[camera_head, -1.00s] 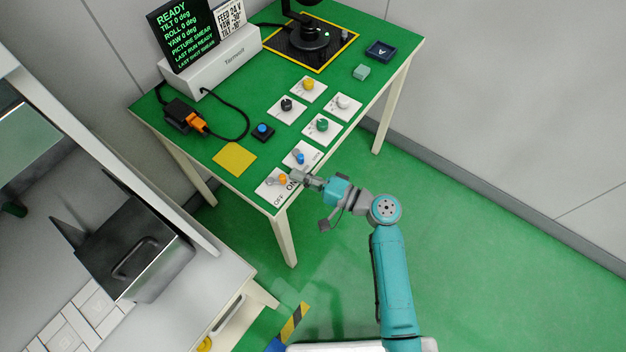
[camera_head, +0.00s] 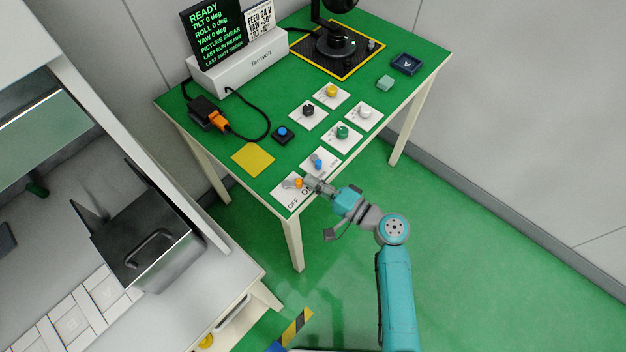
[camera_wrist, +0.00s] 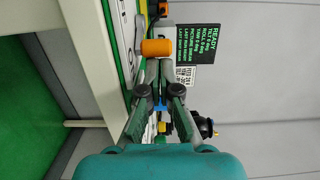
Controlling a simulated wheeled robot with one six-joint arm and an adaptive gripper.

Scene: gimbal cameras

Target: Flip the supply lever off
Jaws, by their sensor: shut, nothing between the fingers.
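The supply lever has an orange tip (camera_head: 298,183) and sits on a white plate (camera_head: 283,196) marked OFF and ON at the near corner of the green table. The tip points toward the ON side. My gripper (camera_head: 311,184) is shut and empty, low over the plate, just right of the orange tip. In the wrist view the orange tip (camera_wrist: 156,47) is just beyond my fingertips (camera_wrist: 160,82). I cannot tell whether they touch it. My fingers hide part of the ON lettering.
A blue-tipped lever (camera_head: 318,163) stands on the neighbouring plate, close to my gripper. Several knob plates, including a green knob (camera_head: 342,132), lie behind. A yellow square (camera_head: 253,159) lies left. A white display unit (camera_head: 240,62) and a black camera stand (camera_head: 335,45) stand farther back.

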